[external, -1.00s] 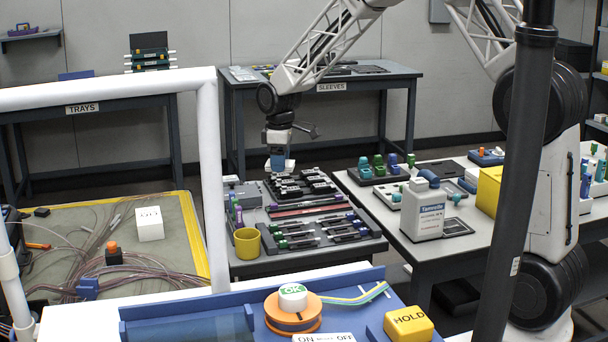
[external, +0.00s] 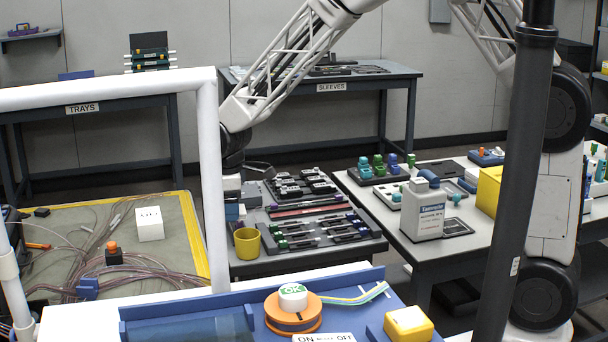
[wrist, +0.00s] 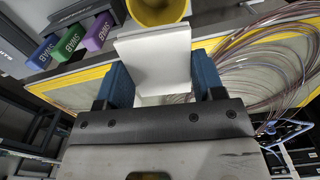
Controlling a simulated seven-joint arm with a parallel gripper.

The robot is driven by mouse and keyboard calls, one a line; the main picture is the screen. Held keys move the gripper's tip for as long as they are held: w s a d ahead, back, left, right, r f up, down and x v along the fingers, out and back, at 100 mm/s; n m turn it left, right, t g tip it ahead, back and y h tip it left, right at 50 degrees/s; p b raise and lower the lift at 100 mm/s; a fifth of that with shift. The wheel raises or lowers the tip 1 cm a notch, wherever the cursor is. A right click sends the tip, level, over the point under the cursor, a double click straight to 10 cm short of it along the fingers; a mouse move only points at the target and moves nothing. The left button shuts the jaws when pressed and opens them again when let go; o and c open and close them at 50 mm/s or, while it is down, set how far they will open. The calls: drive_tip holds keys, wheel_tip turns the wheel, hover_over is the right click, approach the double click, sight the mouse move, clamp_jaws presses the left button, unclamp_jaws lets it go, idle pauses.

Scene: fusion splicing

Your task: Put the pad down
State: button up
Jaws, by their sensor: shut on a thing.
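A white pad (wrist: 155,60) is held between the two blue fingers of my gripper (wrist: 165,82) in the wrist view. The pad reaches forward past the fingertips, with a folded or stepped lower edge. In the external view my gripper (external: 233,212) is low over the left end of the middle table, partly behind the white post, and the pad cannot be made out there. Whether the pad touches anything below is not clear.
A yellow cup (external: 247,243) stands close in front of my gripper; it also shows in the wrist view (wrist: 158,8). Blue, green and purple blocks (wrist: 70,42) lie beside it. The white post (external: 212,180) rises nearby. Cable coils (external: 130,275) lie on the yellow-edged mat (external: 188,225).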

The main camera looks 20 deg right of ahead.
drive_tip(key=shift+n, duration=0.6)
drive_tip(key=s+a+f, duration=0.2)
drive_tip(key=s, duration=0.4)
drive_tip(key=s+a+f, duration=0.1)
drive_tip(key=s+a, duration=0.2)
drive_tip(key=s, duration=0.3)
drive_tip(key=s+a+f, duration=0.2)
drive_tip(key=s+a, duration=0.1)
drive_tip(key=s, duration=0.3)
drive_tip(key=shift+s+a+f, duration=0.1)
drive_tip(key=shift+a+f, duration=0.05)
drive_tip(key=shift+f, duration=0.2)
hover_over(148, 288)
drive_tip(key=shift+s+f, duration=0.1)
drive_tip(key=shift+f, duration=0.65)
drive_tip(key=shift+f, duration=1.75)
drive_tip(key=shift+f, duration=0.1)
drive_tip(key=o, duration=0.9)
